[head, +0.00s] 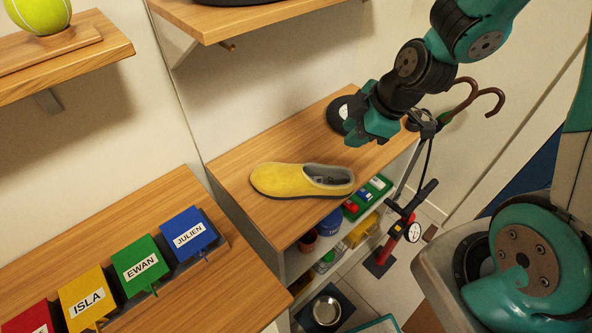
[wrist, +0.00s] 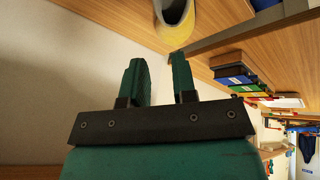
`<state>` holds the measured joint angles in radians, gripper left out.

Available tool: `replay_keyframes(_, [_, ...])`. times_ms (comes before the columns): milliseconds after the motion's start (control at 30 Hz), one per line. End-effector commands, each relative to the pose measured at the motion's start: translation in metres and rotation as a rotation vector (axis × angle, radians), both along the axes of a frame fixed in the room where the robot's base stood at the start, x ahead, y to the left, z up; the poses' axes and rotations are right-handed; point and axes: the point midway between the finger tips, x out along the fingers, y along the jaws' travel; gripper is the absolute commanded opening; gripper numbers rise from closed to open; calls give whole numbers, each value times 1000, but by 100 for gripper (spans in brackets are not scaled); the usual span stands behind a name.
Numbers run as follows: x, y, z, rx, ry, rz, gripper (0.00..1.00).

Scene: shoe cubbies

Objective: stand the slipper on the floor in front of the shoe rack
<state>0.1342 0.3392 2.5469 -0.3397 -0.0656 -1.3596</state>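A yellow slipper (head: 285,180) with a grey lining and dark sole lies upright on the wooden top of the shoe rack (head: 240,205). Its toe points left and its opening is at the right. My gripper (head: 365,135) is above the rack's right part, to the upper right of the slipper and apart from it. In the wrist view my gripper (wrist: 157,62) is open with nothing between its fingers. Part of the slipper (wrist: 178,32) shows beyond the fingertips at the top edge, cut off by the frame.
A floor pump (head: 405,228) stands right of the rack. A metal bowl (head: 326,311) sits on a dark mat on the floor. Name-labelled blocks (head: 140,262) stand on the left bench. A shelf (head: 240,18) overhangs behind. Pale floor tiles (head: 375,290) show some free room.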

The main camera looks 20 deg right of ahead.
Motion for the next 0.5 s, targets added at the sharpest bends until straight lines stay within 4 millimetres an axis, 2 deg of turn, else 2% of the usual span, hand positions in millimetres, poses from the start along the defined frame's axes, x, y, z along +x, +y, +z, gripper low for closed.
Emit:
replay_keyframes(133, [6,-2,-16,-17,-11,18,26])
replay_keyframes(500, [32,19,-82,-16,-10,17,26])
